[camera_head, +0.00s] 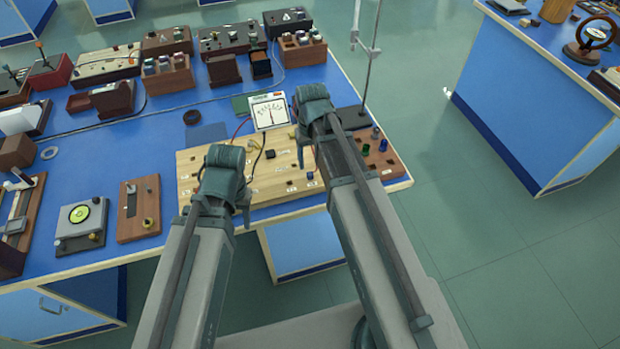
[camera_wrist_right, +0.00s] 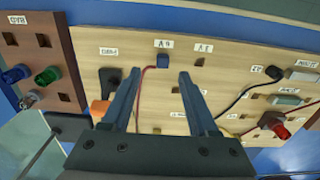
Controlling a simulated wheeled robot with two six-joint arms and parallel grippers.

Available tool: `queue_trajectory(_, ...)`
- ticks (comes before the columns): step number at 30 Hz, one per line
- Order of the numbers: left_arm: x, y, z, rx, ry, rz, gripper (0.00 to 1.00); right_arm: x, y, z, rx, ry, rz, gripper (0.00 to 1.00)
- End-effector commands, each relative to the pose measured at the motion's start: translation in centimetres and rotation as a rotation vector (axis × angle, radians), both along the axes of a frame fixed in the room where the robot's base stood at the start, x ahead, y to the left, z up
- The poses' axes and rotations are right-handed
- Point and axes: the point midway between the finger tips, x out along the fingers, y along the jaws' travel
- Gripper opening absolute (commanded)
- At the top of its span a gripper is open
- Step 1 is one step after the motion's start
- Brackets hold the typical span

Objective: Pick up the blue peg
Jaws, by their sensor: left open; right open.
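A small square blue peg (camera_head: 309,176) stands in the pale wooden board (camera_head: 270,190), near its front edge. In the right wrist view it (camera_wrist_right: 162,60) sits below the "A0" label, between and just beyond the tips of my right gripper (camera_wrist_right: 160,76). My right gripper (camera_head: 303,148) is open and empty over the board; its arm hides part of the board. My left gripper (camera_head: 240,205) is open over the board's left end, with its fingers largely hidden by its own arm. A round blue knob (camera_wrist_right: 14,73) and a green one (camera_wrist_right: 47,75) sit on the brown board.
A white meter (camera_head: 269,110) stands behind the board. Red and black wires cross the board; in the wrist view a red wire (camera_wrist_right: 143,82) passes close to the peg. A thin stand (camera_head: 371,70) rises at the right.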

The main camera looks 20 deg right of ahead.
Motion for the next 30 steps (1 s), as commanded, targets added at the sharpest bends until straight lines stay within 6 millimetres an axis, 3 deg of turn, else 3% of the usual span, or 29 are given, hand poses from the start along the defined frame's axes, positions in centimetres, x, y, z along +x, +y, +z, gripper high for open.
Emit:
queue_trajectory(13,0.0,0.0,-4.9,0.000,0.000,0.000,0.50,0.3,0.4,-4.9,0.000,0.000,0.000,0.60)
queue_trajectory(23,0.0,0.0,-5.1,0.000,0.000,0.000,0.50,0.3,0.4,-5.1,0.000,0.000,0.000,0.60)
queue_trajectory(30,0.0,0.0,-5.1,0.000,0.000,0.000,0.50,0.3,0.4,-5.1,0.000,0.000,0.000,0.19)
